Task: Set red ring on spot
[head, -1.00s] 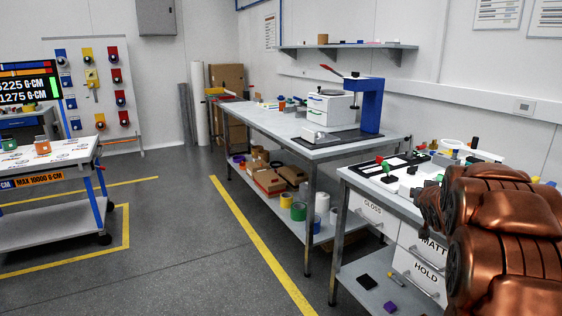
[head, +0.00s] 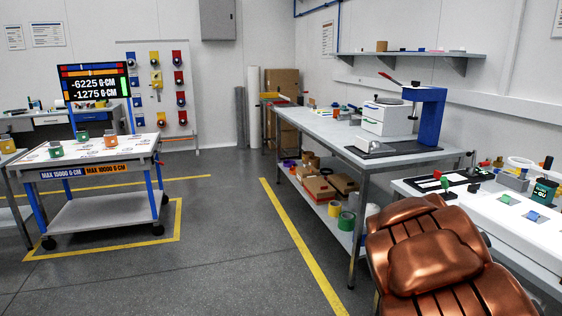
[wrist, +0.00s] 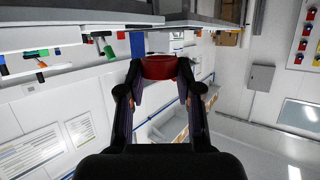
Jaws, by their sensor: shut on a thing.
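My gripper (wrist: 160,72) shows in the wrist view, its two dark fingers closed on the sides of a red ring (wrist: 158,67). The ring is held between the fingertips, clear of any surface. The wrist view is turned over, with work surfaces along its top. In the head view my copper arm fills the lower right, and the gripper and ring do not show. I cannot tell which mark is the spot. A wheeled table (head: 68,157) at the left bears printed marks and small green and orange blocks.
A screen (head: 96,88) stands behind the wheeled table. A long bench (head: 330,127) with a blue press (head: 430,115) stands at the centre right. A nearer bench (head: 412,186) holds small parts, partly hidden by my arm. The grey floor between is clear, with yellow lines.

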